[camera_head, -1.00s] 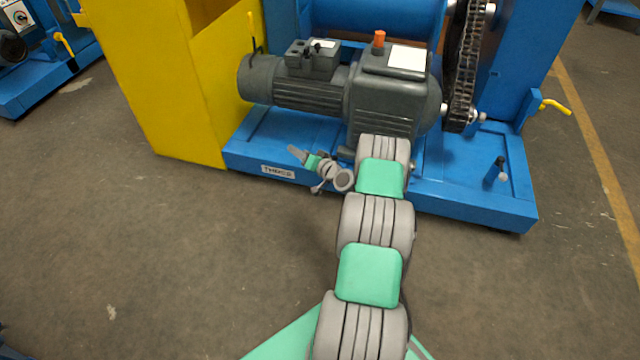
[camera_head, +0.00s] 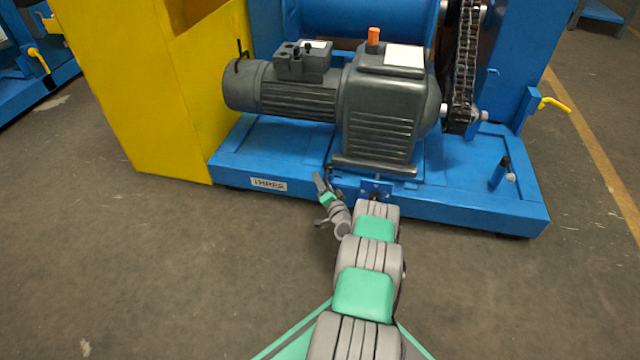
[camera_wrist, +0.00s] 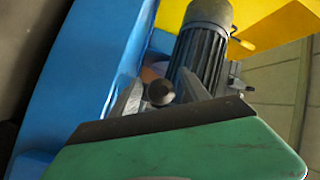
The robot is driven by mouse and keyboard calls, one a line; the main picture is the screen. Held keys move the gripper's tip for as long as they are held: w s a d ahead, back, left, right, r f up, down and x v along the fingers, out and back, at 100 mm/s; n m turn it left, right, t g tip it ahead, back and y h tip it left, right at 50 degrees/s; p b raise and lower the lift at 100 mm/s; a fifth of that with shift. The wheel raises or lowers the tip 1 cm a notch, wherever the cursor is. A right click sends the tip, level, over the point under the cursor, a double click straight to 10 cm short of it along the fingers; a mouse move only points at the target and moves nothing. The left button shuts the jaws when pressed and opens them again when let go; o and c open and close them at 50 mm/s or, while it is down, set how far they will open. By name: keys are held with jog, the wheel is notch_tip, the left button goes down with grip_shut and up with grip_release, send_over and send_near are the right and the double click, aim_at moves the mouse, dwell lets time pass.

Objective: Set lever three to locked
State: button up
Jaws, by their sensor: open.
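The machine's blue base (camera_head: 450,200) carries a white plate reading THREE (camera_head: 268,184). My gripper (camera_head: 318,180) is just in front of the base's front edge, right of the plate, its fingers pointing up and left. In the wrist view my gripper (camera_wrist: 160,95) is open, and a dark round knob (camera_wrist: 160,92) shows between its fingers, which do not close on it. A blue bracket with holes (camera_head: 376,188) stands on the front edge behind my arm. I cannot tell the lever's shaft or whether it is set to locked.
A grey gearmotor (camera_head: 380,115) stands on the base close above my gripper. A yellow cabinet (camera_head: 150,90) is at left, a chain (camera_head: 464,70) at right. A yellow handle (camera_head: 555,103) and a short black-topped post (camera_head: 505,168) are farther right. The floor in front is clear.

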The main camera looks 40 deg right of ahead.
jog(key=shift+w+d, duration=0.2)
jog(key=shift+w, duration=0.45)
jog(key=shift+c, duration=0.4)
grip_shut()
dwell(0.5)
